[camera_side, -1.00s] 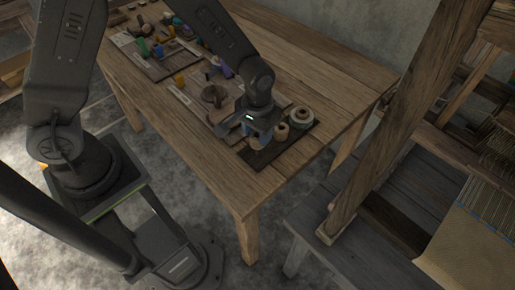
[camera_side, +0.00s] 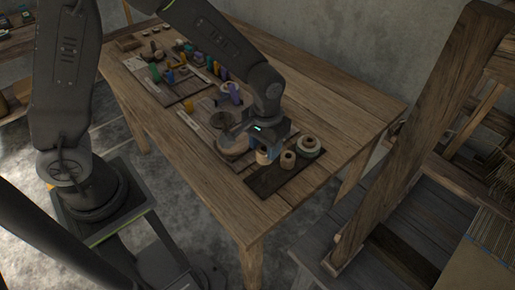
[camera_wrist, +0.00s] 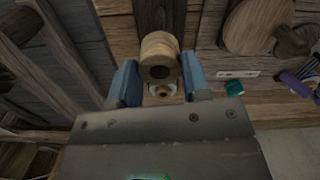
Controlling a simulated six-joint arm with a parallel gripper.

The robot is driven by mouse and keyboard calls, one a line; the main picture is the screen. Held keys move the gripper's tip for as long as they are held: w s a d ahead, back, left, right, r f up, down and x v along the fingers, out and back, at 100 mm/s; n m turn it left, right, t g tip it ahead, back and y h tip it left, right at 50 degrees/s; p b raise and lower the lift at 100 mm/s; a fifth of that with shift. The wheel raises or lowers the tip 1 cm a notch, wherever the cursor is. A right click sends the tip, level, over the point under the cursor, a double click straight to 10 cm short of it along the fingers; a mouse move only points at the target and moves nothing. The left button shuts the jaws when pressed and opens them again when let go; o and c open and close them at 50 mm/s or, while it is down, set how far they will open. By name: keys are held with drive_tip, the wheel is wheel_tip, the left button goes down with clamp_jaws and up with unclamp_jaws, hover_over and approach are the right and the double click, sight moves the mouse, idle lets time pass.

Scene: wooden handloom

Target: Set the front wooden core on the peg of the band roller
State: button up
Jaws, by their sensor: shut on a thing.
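My gripper (camera_side: 266,148) is at the left end of the dark tray (camera_side: 266,182), its blue fingers pointing down. It is shut on a tan wooden core (camera_side: 263,158). In the wrist view the core (camera_wrist: 160,55) shows its round end and dark hole between the two fingers. A smaller pale ring shape (camera_wrist: 161,90) lies just below it there. A second wooden core (camera_side: 288,160) stands upright on the tray, to the right of the gripper. I cannot clearly pick out the band roller or its peg.
A larger pale and green spool (camera_side: 309,147) stands at the tray's right end. A round wooden piece (camera_side: 232,143) lies left of my gripper. Coloured spools (camera_side: 233,92) stand farther back. The loom's upright post (camera_side: 420,130) is to the right. The right tabletop is bare.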

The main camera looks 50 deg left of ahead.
drive_tip(key=r, duration=0.2)
drive_tip(key=a+r, duration=0.1)
drive_tip(key=r, duration=0.1)
drive_tip(key=shift+w+r, duration=0.1)
drive_tip(key=shift+w, duration=0.15)
drive_tip(key=w+a+n, duration=0.2)
drive_tip(key=w+a, duration=0.2)
drive_tip(key=a, duration=0.7)
drive_tip(key=n, duration=0.2)
hover_over(221, 112)
wheel_tip(221, 112, down, 4)
drive_tip(key=shift+f, duration=3.5)
drive_tip(key=shift+f, duration=0.15)
drive_tip(key=shift+f, duration=0.3)
drive_tip(key=shift+f, duration=0.2)
